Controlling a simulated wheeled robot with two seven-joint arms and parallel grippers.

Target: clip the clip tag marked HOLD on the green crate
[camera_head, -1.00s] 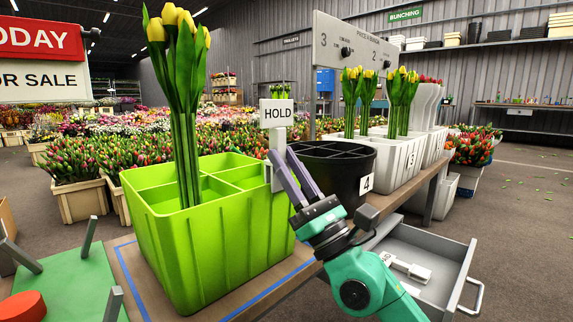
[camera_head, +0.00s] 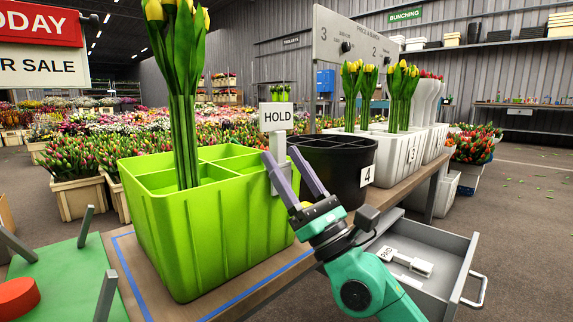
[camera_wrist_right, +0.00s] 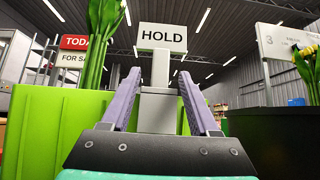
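The green crate (camera_head: 205,235) stands on the bench with a bunch of yellow tulips (camera_head: 184,120) upright in one of its compartments. The white tag marked HOLD (camera_head: 277,117) stands upright at the crate's right rim, its grey clip body (camera_head: 281,180) against the wall there. The tag also shows in the right wrist view (camera_wrist_right: 162,38). My right gripper (camera_head: 281,153) is open, its purple fingers on either side of the clip, with the tag plate beyond the fingertips. The right wrist view shows the fingers (camera_wrist_right: 158,75) spread around the grey stem. My left gripper is not in view.
A black crate marked 4 (camera_head: 335,165) stands close to the right, with white crates (camera_head: 400,150) beyond. An open grey drawer (camera_head: 440,250) below holds a white tag piece (camera_head: 405,260). A green board (camera_head: 65,280) with grey posts and a red disc (camera_head: 18,298) is at lower left.

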